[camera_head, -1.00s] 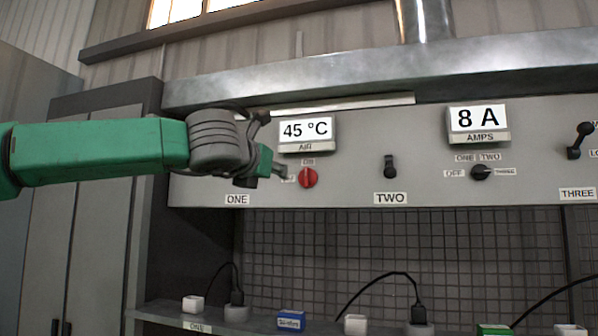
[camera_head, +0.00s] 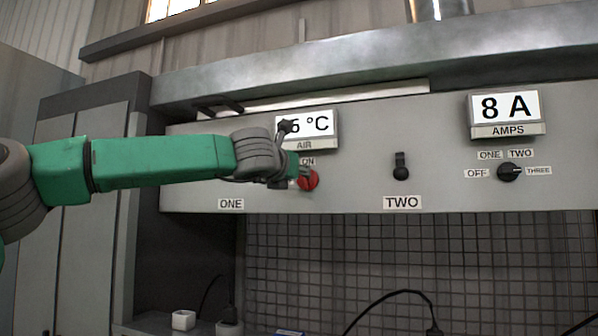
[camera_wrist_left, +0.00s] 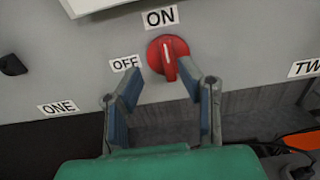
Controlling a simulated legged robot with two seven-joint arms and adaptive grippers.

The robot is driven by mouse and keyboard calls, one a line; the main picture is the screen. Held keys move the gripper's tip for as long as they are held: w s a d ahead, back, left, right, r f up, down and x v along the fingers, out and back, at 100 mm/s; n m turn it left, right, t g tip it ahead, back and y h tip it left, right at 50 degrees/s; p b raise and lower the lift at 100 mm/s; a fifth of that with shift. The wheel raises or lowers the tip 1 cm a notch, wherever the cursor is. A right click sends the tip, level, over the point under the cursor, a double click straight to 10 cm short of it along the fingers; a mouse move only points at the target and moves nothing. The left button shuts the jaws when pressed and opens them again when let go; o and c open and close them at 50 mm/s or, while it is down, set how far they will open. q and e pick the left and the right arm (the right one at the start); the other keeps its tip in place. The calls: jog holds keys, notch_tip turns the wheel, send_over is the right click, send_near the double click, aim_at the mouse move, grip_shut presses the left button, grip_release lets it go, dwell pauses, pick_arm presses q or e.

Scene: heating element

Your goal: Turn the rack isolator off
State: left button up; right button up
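The red rotary knob (camera_head: 308,180) is on the grey panel under the AIR display, partly hidden by my left gripper in the head view. In the left wrist view the red knob (camera_wrist_left: 168,55) has an ON label (camera_wrist_left: 161,17) above it and an OFF label (camera_wrist_left: 125,63) to its left. Its white line runs roughly upright, in line with ON. My left gripper (camera_wrist_left: 160,77) is open, its fingertips spread just below and to either side of the knob's lower part. I cannot tell whether they touch it. My right gripper is not in view.
The AIR display (camera_head: 306,124) is partly covered by my left arm. A black switch (camera_head: 401,168) sits above the TWO label (camera_head: 402,203). A black selector (camera_head: 509,172) is under the AMPS display (camera_head: 504,109). Below the panel are a mesh back (camera_head: 380,250) and cables.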

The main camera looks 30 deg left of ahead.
aim_at(312, 171)
pick_arm(q)
jog(key=w, duration=0.1)
jog(key=w+d, duration=0.1)
jog(key=w+r+p, duration=0.1)
jog(key=shift+w+d, duration=0.1)
jog(key=shift+d, duration=0.2)
jog(key=shift+r, duration=0.1)
jog(key=shift+a, duration=0.25)
jog(key=shift+w+a+f, duration=0.25)
jog(key=shift+a+f, duration=0.05)
jog(key=shift+a, duration=0.2)
jog(key=shift+w+a+f, duration=0.2)
jog(key=shift+a+f, duration=0.05)
jog(key=shift+a, duration=0.25)
jog(key=shift+s+a, duration=0.1)
grip_shut()
jog(key=shift+d+r, duration=0.2)
jog(key=shift+d, duration=0.4)
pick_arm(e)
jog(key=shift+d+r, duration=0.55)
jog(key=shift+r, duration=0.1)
